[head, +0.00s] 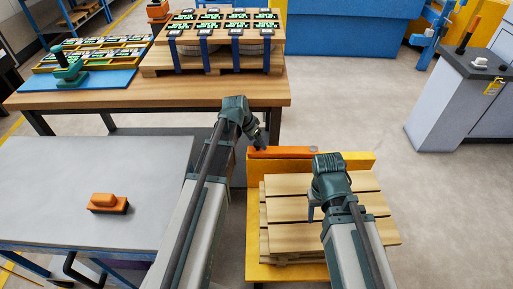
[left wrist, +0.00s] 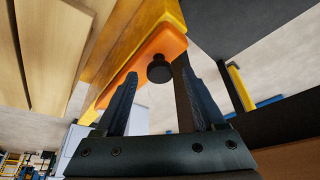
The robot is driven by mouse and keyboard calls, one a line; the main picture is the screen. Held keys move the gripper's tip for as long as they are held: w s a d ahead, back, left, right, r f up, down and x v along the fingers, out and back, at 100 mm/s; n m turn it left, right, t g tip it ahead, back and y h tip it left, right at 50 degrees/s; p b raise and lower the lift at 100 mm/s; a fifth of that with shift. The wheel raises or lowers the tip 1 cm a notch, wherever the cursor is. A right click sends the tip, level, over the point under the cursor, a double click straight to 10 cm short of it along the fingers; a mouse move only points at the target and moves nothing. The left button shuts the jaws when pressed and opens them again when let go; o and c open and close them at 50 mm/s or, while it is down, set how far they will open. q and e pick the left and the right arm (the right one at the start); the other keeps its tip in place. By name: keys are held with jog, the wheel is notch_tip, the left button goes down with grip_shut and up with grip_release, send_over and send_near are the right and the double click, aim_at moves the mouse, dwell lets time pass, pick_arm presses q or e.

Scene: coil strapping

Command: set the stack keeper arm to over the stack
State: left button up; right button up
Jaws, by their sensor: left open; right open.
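The stack keeper arm (head: 285,152) is an orange bar lying along the top of a yellow upright plate (head: 355,160) behind the pallet stack (head: 290,205). It runs beside the stack's back edge, not across it. My left gripper (head: 260,144) is at the bar's left end. In the left wrist view, a round black knob (left wrist: 160,69) hangs on the orange bar (left wrist: 140,62), between my open left fingers (left wrist: 156,82) or just beyond them; I cannot tell whether they touch it. My right gripper (head: 313,212) is above the stack, mostly hidden by its own wrist, with nothing visible in it.
A wooden bench (head: 150,97) behind holds a strapped load on a pallet (head: 210,60) and a green-handled tool (head: 70,70). A grey cabinet (head: 460,95) stands at right. The floor right of the stack is clear.

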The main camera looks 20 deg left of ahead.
pick_arm(q)
jog(key=shift+w+f, duration=0.1)
jog(key=shift+f, duration=0.15)
grip_shut()
dwell(1.4)
